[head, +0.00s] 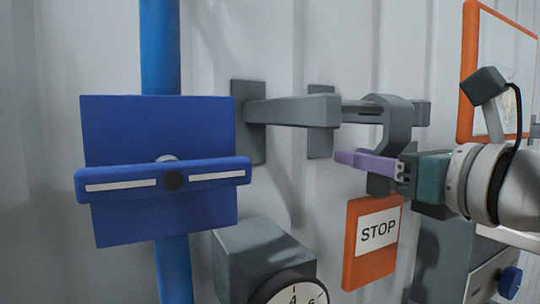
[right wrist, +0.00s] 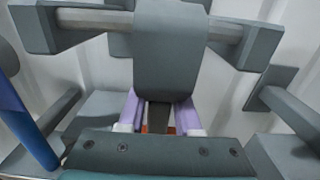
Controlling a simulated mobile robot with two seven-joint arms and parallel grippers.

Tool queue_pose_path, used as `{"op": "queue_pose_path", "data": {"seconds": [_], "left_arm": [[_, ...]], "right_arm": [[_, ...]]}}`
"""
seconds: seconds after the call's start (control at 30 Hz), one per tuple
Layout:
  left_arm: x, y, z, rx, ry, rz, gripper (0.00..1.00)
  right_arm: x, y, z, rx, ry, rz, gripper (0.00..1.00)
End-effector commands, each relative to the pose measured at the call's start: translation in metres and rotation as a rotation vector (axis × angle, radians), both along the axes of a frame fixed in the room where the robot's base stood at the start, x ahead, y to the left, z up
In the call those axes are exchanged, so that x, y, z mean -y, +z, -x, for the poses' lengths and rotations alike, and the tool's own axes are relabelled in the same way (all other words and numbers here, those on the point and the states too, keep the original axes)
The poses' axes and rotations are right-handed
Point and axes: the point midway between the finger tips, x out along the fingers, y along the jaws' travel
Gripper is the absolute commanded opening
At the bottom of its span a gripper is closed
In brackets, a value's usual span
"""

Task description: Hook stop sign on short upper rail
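The stop sign (head: 376,236) is an orange plate with a white STOP label, hanging upright below a grey curved hook (head: 398,118). The hook's curved top is at the short upper rail (head: 358,107), a thin rod between two grey brackets. In the right wrist view the hook's broad band (right wrist: 168,50) crosses in front of the rod (right wrist: 95,18); whether it bears on the rod I cannot tell. My right gripper (head: 368,162) has purple fingers closed on the hook's dark stem, just above the sign. The fingers flank the stem in the right wrist view (right wrist: 160,115). My left gripper is not in view.
A blue panel with a crossbar (head: 165,180) stands at left on a blue pole (head: 160,50). A grey box with a dial (head: 262,262) is below the rail. An orange-framed board (head: 470,60) is at upper right. A large grey bracket (head: 290,112) juts out left of the hook.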

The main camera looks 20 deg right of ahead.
Motion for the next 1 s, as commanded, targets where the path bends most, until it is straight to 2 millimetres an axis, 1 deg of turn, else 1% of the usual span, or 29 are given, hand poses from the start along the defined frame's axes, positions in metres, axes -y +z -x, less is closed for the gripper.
{"op": "queue_pose_path", "data": {"seconds": [0.03, 0.23, 0.47, 0.6, 0.67, 0.93, 1.0], "left_arm": [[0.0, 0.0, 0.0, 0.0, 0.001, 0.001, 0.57], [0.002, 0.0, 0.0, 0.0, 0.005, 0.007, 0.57], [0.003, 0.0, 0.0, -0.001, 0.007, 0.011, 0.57], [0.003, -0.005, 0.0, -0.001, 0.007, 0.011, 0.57], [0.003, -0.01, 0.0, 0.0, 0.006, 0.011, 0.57], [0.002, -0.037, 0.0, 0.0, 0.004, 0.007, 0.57], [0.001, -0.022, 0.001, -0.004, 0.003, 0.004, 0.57]], "right_arm": [[0.0, 0.0, 0.0, 0.0, 0.0, 0.0, 0.39], [0.0, 0.0, 0.0, 0.0, 0.0, 0.0, 0.62], [0.0, -0.001, 0.0, -0.001, 0.0, 0.0, 0.62], [0.001, -0.003, 0.006, -0.002, -0.001, 0.0, 0.62], [0.001, -0.005, 0.011, -0.002, -0.001, 0.002, 0.62], [0.002, -0.007, 0.051, -0.004, 0.004, 0.004, 0.62], [0.004, 0.002, 0.06, -0.007, -0.001, -0.007, 0.62]]}}
